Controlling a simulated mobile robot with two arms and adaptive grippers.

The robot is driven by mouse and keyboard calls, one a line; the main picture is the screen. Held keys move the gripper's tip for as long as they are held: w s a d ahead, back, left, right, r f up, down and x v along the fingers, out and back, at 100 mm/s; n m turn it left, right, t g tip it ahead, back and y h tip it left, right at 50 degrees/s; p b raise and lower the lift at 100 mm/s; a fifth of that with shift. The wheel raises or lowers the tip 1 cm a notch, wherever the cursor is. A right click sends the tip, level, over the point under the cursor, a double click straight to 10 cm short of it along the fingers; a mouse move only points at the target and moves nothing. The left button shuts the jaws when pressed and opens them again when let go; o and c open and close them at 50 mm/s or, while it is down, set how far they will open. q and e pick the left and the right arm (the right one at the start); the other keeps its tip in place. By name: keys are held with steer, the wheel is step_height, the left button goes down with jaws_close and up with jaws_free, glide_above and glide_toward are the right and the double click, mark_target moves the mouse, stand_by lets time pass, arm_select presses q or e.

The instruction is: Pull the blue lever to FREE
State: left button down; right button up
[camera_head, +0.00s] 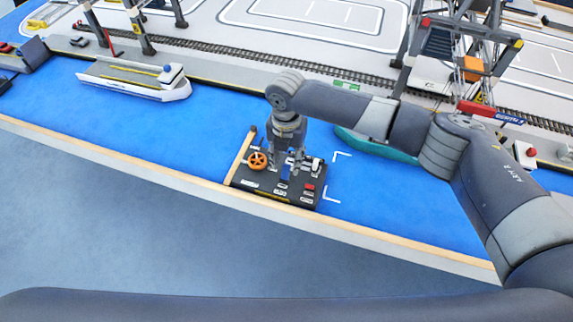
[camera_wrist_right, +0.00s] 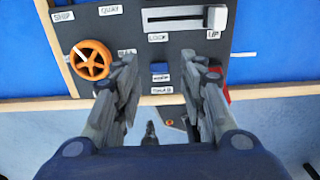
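The dark control panel (camera_head: 247,184) stands at the front edge of the blue water area. A small blue part, seemingly the blue lever (camera_wrist_right: 160,70), sits mid-panel below a label reading LOCK (camera_wrist_right: 158,38). It also shows as a blue spot in the head view (camera_head: 283,184). A label under it is too blurred to read; I cannot make out FREE. My right gripper (camera_wrist_right: 166,75) points down over the panel. Its fingers are spread wide on either side of the blue part, with nothing between them in grip. My left gripper is not in view.
An orange wheel (camera_wrist_right: 91,59) is left of the fingers. A slider with a white handle (camera_wrist_right: 216,18) is above, and a red part (camera_wrist_right: 224,90) is partly hidden behind the right finger. A wooden edge (camera_head: 170,181) runs along the front. A white boat (camera_head: 135,80) lies farther left.

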mark_target(287, 166)
steer(key=shift+f, duration=2.05)
jaws_close()
